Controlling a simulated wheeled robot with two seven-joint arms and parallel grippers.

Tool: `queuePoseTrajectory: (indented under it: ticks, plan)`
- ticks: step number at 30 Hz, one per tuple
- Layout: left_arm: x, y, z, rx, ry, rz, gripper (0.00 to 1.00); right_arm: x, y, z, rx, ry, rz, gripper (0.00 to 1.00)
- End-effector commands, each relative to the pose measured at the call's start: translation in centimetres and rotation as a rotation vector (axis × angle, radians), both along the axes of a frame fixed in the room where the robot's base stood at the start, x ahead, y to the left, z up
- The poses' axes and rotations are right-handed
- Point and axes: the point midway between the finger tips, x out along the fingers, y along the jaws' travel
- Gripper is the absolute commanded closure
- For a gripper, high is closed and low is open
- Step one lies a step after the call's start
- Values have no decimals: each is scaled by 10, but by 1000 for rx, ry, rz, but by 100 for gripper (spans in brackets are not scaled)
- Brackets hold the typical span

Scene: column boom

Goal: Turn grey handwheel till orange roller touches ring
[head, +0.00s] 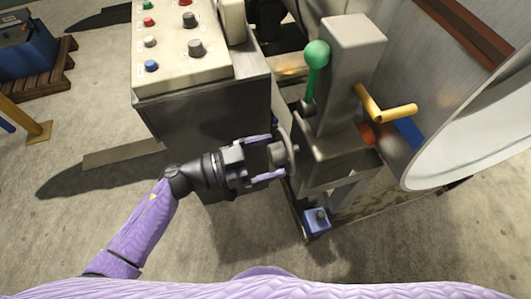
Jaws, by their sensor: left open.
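The grey handwheel (291,145) is on the left side of the grey boom head, seen almost edge-on, with a hub facing my left gripper. My left gripper (277,155) is open, with one purple finger above the hub and one below it. I cannot tell whether the fingers touch the hub or the wheel. The orange roller (367,133) is on the right side of the boom head, near a blue part. A large pale ring (418,176) curves along the right. A gap seems to show between roller and ring, but depth is unclear. My right gripper is out of view.
A control console (200,100) with several coloured knobs stands left of the boom. A green-knobbed lever (316,54) and a yellow crank handle (395,113) stick out above the wheel. A small blue box (316,222) sits low below it. The floor at lower left is clear.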

Motion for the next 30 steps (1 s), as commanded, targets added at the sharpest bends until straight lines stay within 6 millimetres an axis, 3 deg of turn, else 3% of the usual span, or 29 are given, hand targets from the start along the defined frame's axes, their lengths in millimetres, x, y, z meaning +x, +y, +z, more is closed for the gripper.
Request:
queuePoseTrajectory:
  ticks: [5, 6, 19, 30]
  plan:
    - [0, 0, 0, 0, 0, 0, 1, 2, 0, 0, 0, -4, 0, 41]
    - [0, 0, 0, 0, 0, 1, 6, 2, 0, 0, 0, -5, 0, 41]
    - [0, 0, 0, 1, 0, 1, 96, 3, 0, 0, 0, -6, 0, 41]
    - [0, 0, 0, 26, -75, 1, 96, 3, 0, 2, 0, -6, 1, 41]
